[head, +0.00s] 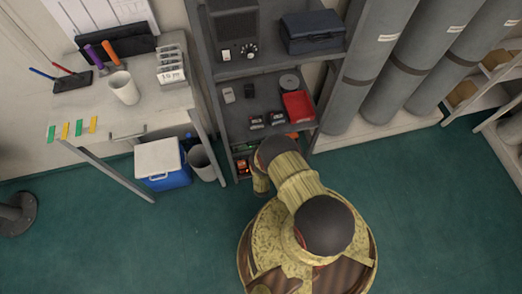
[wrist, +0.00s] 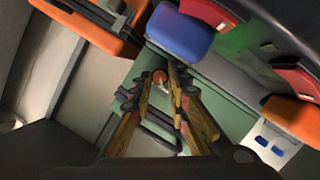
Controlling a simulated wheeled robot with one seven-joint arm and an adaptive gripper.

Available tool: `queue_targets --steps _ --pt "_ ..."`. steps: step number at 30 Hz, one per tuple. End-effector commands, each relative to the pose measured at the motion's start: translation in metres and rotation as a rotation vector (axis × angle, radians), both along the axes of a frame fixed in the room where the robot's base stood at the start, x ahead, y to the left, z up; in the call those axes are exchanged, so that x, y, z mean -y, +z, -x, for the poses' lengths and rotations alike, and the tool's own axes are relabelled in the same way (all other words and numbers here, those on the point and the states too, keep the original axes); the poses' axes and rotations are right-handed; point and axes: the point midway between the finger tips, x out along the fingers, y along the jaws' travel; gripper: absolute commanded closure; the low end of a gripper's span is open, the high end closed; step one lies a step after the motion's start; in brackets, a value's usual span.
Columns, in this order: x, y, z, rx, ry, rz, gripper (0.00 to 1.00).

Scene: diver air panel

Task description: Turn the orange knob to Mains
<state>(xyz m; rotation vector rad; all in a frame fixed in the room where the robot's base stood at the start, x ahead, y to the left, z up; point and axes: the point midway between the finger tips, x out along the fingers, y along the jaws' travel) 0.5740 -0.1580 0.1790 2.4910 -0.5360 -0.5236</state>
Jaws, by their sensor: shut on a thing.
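The orange knob (wrist: 160,76) is a small round orange piece on a green panel (wrist: 214,108) in the wrist view. My gripper (wrist: 159,84) has its two yellow, dark-tipped fingers on either side of the knob, shut on it. The fingers partly hide the knob, and I cannot read any mark or setting around it. In the head view, my own arm covers the gripper and the knob at the lower shelf.
A blue rounded object (wrist: 181,30) sits close to the fingertips, with orange cases (wrist: 85,24) and (wrist: 293,120) to either side. In the head view, a grey shelf rack (head: 215,99) stands ahead. A blue-and-white cooler (head: 162,164) is at left; open green floor surrounds my base.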

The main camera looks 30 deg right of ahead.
Motion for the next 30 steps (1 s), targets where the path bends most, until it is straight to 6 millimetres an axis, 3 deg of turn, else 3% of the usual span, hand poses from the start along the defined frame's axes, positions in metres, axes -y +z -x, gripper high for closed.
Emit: queue_targets --steps 6,7,17,30 --pt "-0.001 0.0 0.0 -0.001 0.004 -0.002 1.0" --pt "-0.001 0.0 0.0 -0.001 0.004 -0.002 0.82" --pt "-0.001 0.0 0.0 0.0 0.002 -0.002 0.64" --pt "-0.007 0.003 0.01 0.0 0.003 -0.002 0.64"
